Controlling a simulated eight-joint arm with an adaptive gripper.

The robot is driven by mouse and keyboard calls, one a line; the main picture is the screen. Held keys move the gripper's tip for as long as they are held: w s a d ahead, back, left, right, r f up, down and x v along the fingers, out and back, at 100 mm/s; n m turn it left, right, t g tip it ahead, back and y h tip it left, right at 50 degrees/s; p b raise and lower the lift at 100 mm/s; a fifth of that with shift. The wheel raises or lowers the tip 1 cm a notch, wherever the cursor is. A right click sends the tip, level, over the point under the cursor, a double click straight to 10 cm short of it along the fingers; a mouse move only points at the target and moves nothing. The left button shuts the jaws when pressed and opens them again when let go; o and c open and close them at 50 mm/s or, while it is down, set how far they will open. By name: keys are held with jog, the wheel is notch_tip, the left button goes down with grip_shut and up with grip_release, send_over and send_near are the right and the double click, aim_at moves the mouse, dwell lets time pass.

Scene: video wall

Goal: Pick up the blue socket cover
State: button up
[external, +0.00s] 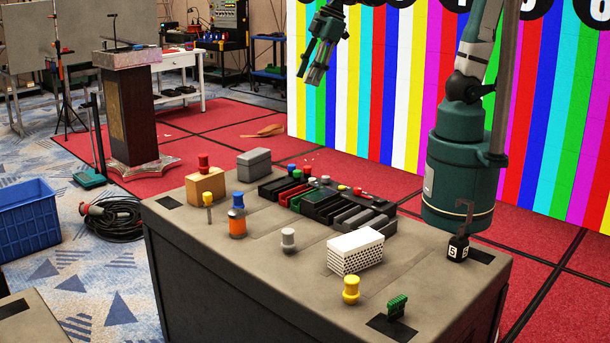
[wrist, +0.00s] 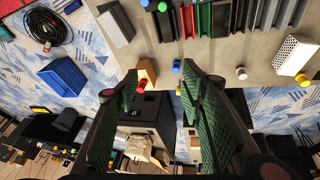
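I cannot tell for certain which one is the socket cover. My gripper (external: 312,76) is open and empty, high above the table's back edge; its green fingers (wrist: 160,78) are spread.
A wooden block (external: 207,187) with a red cap, a grey box (external: 254,164), a yellow-topped piece (external: 209,199), a grey knob (external: 288,239), a white perforated block (external: 355,251) and a yellow knob (external: 351,289) stand around. Several dark modules (external: 340,207) fill the back middle. The front left tabletop is clear.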

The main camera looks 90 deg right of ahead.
jog(key=w+a+f+n+g+b, duration=0.1)
jog(key=w+a+f+n, duration=0.2)
jog(key=w+f, duration=0.3)
jog(key=n+g+b, duration=0.3)
jog(key=n+b, duration=0.1)
jog(key=n, duration=0.3)
send_over(238, 193)
notch_tip(238, 193, down, 23)
jog(key=shift+s+f, duration=0.1)
jog(key=shift+s, duration=0.05)
jog(key=shift+a+f+n, duration=0.25)
jog(key=shift+f+n, duration=0.05)
jog(key=shift+f, duration=0.1)
jog(key=shift+f, duration=0.1)
jog(key=shift+f, duration=1.15)
jog(key=shift+f+b, duration=0.15)
jog(key=shift+b, duration=0.15)
jog(key=shift+f+b, duration=0.6)
jog(key=shift+f, duration=1.9)
